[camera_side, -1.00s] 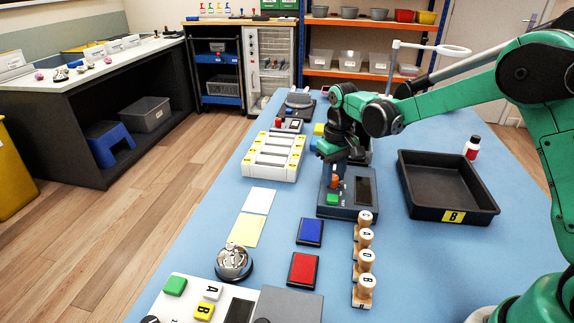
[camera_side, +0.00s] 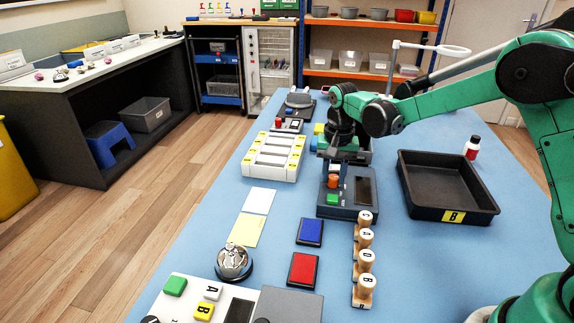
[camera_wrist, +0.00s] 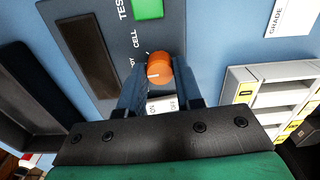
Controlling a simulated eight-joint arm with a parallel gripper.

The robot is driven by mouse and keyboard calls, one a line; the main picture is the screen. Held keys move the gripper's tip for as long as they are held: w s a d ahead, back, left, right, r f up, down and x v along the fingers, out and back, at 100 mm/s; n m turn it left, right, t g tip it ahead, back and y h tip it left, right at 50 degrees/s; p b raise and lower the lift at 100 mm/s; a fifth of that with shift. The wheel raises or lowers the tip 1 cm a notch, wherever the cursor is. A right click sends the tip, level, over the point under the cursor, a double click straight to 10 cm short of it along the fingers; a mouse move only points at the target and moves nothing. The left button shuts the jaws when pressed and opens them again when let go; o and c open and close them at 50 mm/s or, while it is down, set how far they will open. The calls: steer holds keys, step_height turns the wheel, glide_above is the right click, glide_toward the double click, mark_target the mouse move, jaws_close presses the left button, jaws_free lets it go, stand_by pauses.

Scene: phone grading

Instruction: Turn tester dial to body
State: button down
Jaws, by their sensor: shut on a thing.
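The tester (camera_side: 350,208) is a dark grey box on the blue table, with a dark screen (camera_side: 364,190) and a green button (camera_side: 332,198). Its orange dial (camera_side: 333,181) sits behind the button, below my gripper (camera_side: 334,170). In the wrist view the orange dial (camera_wrist: 159,66) is between the two fingertips of my gripper (camera_wrist: 160,78), which is shut on it. The dial's white mark points left, toward the printed labels. "CELL" is readable there; the label beside it is partly hidden by a finger and ends in "Y".
A black tray (camera_side: 451,213) marked B stands right of the tester. Several wooden stamps (camera_side: 364,262) stand in front. A white slotted rack (camera_side: 273,168) is to the left, with red (camera_side: 303,269) and blue (camera_side: 310,231) pads nearer the front.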

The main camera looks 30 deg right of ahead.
mark_target(334, 177)
steer(key=shift+m, duration=0.4)
steer(key=c, duration=0.6)
jaws_free()
steer(key=shift+r, duration=2.8)
steer(key=shift+s, duration=0.1)
steer(key=s+a+r+n+t, duration=0.1)
steer(key=s+n+t, duration=0.1)
steer(key=s+n, duration=0.1)
steer(key=s+a+r+n+t, duration=0.1)
steer(key=s+n+t, duration=0.1)
steer(key=s, duration=0.4)
steer(key=s+a+r+n+t, duration=0.1)
steer(key=s+r+n+t, duration=0.1)
steer(key=s+n+t, duration=0.1)
steer(key=shift+s+a+n, duration=0.25)
steer(key=shift+s+n, duration=0.25)
steer(key=shift+s, duration=0.3)
